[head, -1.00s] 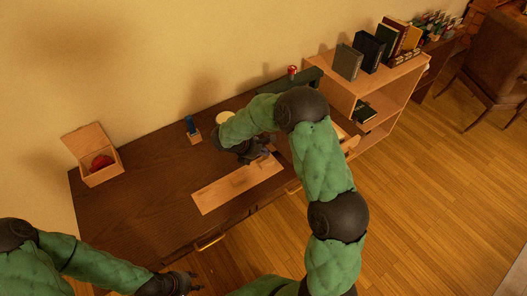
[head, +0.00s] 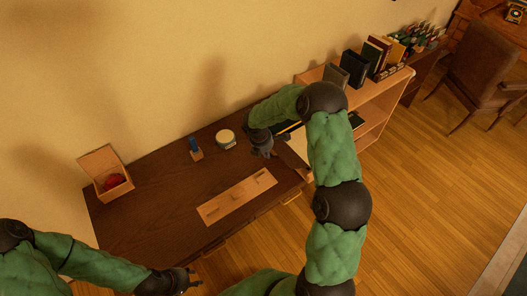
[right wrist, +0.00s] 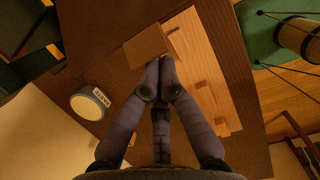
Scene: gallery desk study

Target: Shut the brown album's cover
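I cannot pick out the brown album for certain; my right arm covers part of the desk's right end. A small brown flat block (right wrist: 147,45) shows just beyond my right fingertips in the right wrist view, beside a tan wooden panel with small pegs (right wrist: 205,75). The panel (head: 237,197) lies on the desk in the head view. My right gripper (head: 265,152) is over the desk's right end; its fingertips (right wrist: 158,72) are together. I cannot tell whether they touch the block. My left gripper (head: 193,279) is open and empty in front of the desk.
A round tin (head: 225,138) and a blue item on a wooden base (head: 195,148) stand toward the wall. An open wooden box (head: 107,175) with something red is at the left. A bookcase (head: 372,130) with upright books stands right. The desk's left middle is clear.

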